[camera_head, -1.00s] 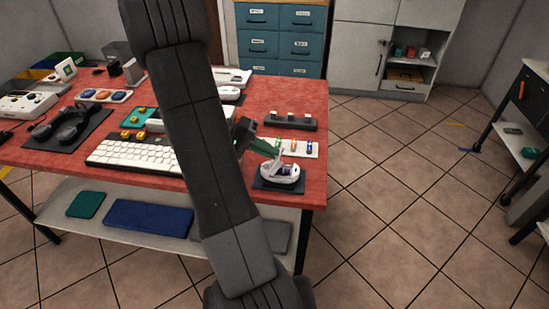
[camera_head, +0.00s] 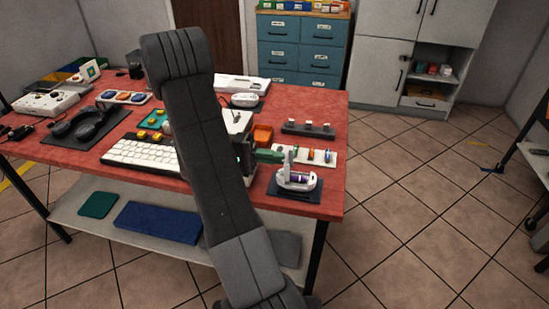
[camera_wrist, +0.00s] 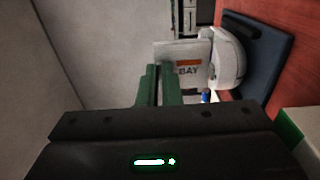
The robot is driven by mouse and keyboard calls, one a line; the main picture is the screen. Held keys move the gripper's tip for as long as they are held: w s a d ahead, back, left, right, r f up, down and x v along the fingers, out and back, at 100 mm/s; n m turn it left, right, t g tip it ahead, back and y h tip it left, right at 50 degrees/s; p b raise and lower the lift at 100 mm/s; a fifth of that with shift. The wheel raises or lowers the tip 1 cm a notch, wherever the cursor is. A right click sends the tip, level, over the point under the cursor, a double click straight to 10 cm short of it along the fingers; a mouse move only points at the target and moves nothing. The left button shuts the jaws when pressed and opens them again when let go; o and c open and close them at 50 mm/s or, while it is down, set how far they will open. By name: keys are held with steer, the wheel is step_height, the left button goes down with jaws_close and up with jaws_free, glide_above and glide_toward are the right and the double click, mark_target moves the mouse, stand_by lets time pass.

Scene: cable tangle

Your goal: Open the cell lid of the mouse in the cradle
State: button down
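The white mouse (camera_head: 297,182) sits in its dark blue cradle (camera_head: 292,193) at the table's front right corner. Its white cell lid (camera_head: 290,158) stands raised at the mouse's left end, and a purple cell shows in the body. In the wrist view, a white plate marked BAY with an orange strip (camera_wrist: 185,62) stands before the white mouse body (camera_wrist: 228,62). My gripper (camera_head: 281,157) has its green fingers beside the raised lid; contact is unclear. In the wrist view the fingers (camera_wrist: 160,68) are nearly together, with nothing visible held between them.
A white strip with small coloured cells (camera_head: 318,156) and a dark rack (camera_head: 308,129) lie behind the mouse. An orange bin (camera_head: 263,134) is close behind my gripper. A white keyboard (camera_head: 140,156) lies left of my arm.

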steer(key=c, duration=1.6)
jaws_free()
steer(key=v, duration=0.2)
steer(key=p+v, duration=0.1)
steer(key=v, duration=0.3)
steer(key=shift+w+a+r+p, duration=0.15)
steer(key=shift+a+r+p, duration=0.15)
steer(key=shift+a+p, duration=0.1)
steer(key=p+v, duration=0.2)
steer(key=p, duration=0.1)
steer(key=p+v, duration=0.2)
steer(key=p, duration=0.2)
steer(key=p+v, duration=0.3)
steer(key=p, duration=0.1)
steer(key=shift+f, duration=0.35)
